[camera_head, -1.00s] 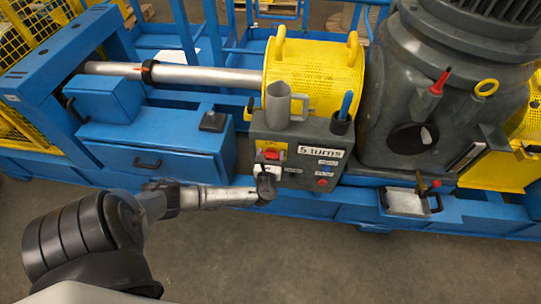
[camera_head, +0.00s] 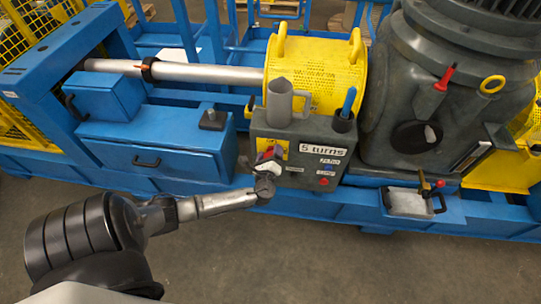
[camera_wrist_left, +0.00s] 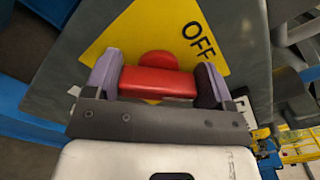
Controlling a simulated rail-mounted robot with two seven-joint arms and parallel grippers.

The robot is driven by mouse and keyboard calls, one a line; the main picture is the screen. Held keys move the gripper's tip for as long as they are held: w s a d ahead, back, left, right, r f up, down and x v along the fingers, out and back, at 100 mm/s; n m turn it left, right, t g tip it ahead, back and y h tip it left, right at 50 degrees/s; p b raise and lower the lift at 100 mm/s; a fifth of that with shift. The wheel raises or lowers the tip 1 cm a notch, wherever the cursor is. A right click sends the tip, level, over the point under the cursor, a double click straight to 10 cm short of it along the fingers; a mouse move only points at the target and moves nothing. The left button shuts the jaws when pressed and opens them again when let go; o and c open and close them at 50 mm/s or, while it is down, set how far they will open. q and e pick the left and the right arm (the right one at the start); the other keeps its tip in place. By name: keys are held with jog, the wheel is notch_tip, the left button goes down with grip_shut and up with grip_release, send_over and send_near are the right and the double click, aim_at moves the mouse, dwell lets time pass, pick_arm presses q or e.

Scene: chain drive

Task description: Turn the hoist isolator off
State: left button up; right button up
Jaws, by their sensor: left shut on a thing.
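The isolator is a red rotary handle (camera_wrist_left: 158,82) on a yellow plate (camera_wrist_left: 140,32) in the left wrist view, with the word OFF printed to its upper right. It sits on the front of the dark grey control box (camera_head: 335,174). My left gripper (camera_wrist_left: 158,84) has one finger on each side of the red handle and is shut on it. My right gripper is not in view.
A grey mug (camera_head: 281,103) and a dark cup with a blue tool (camera_head: 347,107) stand on the box. A "5 turns" label and a red button (camera_head: 324,181) are on its front. A yellow guard (camera_head: 318,72) is behind; a big grey motor housing (camera_head: 425,110) stands right.

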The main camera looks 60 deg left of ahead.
pick_arm(q)
jog(key=n+b, duration=0.1)
jog(key=n, duration=0.2)
jog(key=shift+s+f+b, duration=0.1)
jog(key=shift+f+b, duration=0.15)
jog(key=shift+b, duration=0.1)
jog(key=n+b, duration=0.2)
jog(key=n, duration=0.1)
jog(key=shift+f, duration=0.15)
jog(key=n+b, duration=0.2)
jog(key=shift+n, duration=0.4)
jog(key=shift+n+b, duration=0.4)
jog(key=o, duration=0.9)
jog(key=shift+s, duration=0.1)
